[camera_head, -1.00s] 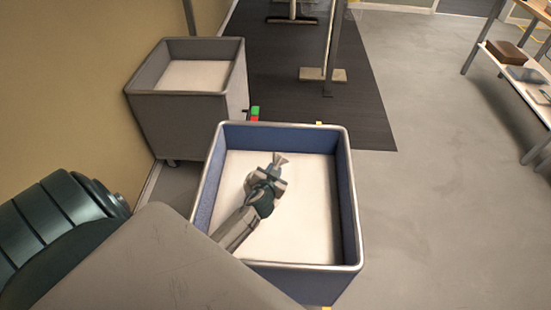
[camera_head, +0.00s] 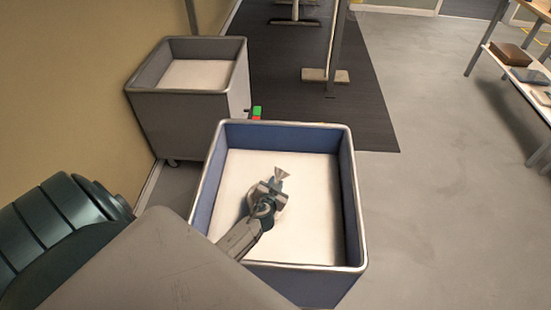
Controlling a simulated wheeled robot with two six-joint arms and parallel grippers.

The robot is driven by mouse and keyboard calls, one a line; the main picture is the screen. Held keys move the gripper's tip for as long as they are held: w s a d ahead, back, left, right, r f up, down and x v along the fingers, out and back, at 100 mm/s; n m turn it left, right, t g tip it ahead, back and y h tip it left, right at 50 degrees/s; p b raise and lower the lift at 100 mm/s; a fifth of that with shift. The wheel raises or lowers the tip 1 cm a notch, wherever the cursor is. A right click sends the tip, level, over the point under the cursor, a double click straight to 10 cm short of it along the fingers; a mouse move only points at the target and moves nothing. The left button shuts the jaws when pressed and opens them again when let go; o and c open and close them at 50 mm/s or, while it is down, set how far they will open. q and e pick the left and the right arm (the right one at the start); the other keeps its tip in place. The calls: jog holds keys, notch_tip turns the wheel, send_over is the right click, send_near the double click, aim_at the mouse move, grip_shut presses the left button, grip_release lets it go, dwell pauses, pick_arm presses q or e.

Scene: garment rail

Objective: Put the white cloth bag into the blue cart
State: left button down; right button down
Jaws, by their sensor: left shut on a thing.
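The blue cart (camera_head: 350,195) stands in the lower middle, open at the top, with blue inner walls and a pale floor. My left gripper (camera_head: 278,182) is over the inside of the cart, seen from above. It is shut on a small, pale, flared piece (camera_head: 281,173), which I take for the gathered top of the white cloth bag. The rest of the bag cannot be told apart from the pale cart floor, so its height above the floor is unclear. My right gripper is not in view.
A grey cart (camera_head: 190,119) with a pale floor stands behind to the left, by the wall. A dark mat (camera_head: 290,60) with rail posts lies behind. A shelf (camera_head: 515,65) with several items stands at the right. The floor between is clear.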

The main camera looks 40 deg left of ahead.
pick_arm(q)
jog(key=c, duration=1.2)
grip_release()
jog(key=shift+c, duration=0.2)
jog(key=shift+r, duration=0.1)
jog(key=shift+s+d, duration=0.1)
jog(key=shift+s, duration=0.15)
jog(key=v, duration=1.1)
jog(key=shift+s+r, duration=0.2)
